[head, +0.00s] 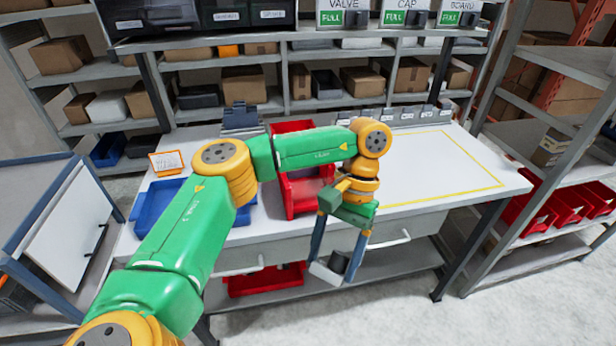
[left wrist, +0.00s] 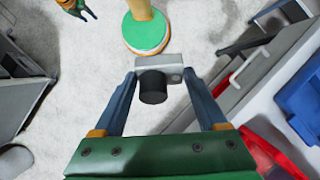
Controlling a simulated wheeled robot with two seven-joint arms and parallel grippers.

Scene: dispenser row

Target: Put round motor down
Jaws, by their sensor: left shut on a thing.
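My left gripper (head: 338,268) is shut on the round motor (head: 339,261), a dark cylinder on a light grey, plate-like base. It holds the motor in the air in front of the table's front edge. In the left wrist view the motor (left wrist: 153,87) sits between the two blue fingers, its dark round end toward the camera. A small green and orange gripper (left wrist: 84,14), seemingly my right one, shows at the top left of that view, too small to judge. The head view does not show it.
The white table (head: 390,185) has a bare yellow-outlined area (head: 500,186) at its right. A red bin (head: 305,190) and a blue tray (head: 150,205) stand left of it. Labelled dispensers (head: 407,15) hang above. A grey shelf rack (head: 500,120) stands at the right.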

